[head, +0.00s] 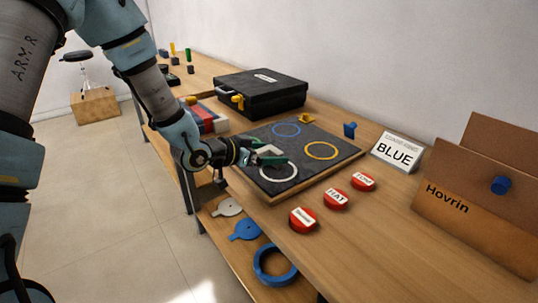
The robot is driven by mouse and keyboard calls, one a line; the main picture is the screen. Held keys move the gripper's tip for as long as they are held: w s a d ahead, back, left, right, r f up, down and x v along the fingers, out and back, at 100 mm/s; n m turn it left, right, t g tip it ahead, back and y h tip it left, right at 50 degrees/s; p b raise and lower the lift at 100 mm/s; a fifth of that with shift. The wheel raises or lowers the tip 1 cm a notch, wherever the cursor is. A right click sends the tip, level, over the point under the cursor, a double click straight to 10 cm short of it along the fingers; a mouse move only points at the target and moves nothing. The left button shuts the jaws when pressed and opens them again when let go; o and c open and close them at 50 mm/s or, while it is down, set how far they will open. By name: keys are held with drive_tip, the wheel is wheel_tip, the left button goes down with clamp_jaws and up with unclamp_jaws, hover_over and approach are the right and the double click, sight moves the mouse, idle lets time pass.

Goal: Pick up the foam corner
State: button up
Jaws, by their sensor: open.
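My gripper (267,156), with dark green fingers, is open low over the left part of the dark pad board (318,177). A pale grey, angular piece (269,149) shows right at the fingers and looks like the foam corner. The fingers hide part of it, and I cannot tell whether they touch it. The white ring (279,179) lies just in front of the fingers. The blue ring (286,124) and yellow ring (322,144) are on the same board.
A black case (262,92) stands behind the board. A yellow piece (306,118) and a blue piece (350,130) are near its back edge. Red buttons (336,199), a BLUE sign (397,151) and a cardboard box (470,215) are at the right. A lower shelf holds a blue ring (259,270).

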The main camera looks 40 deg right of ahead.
drive_tip(key=c, duration=1.2)
drive_tip(key=shift+c, duration=0.2)
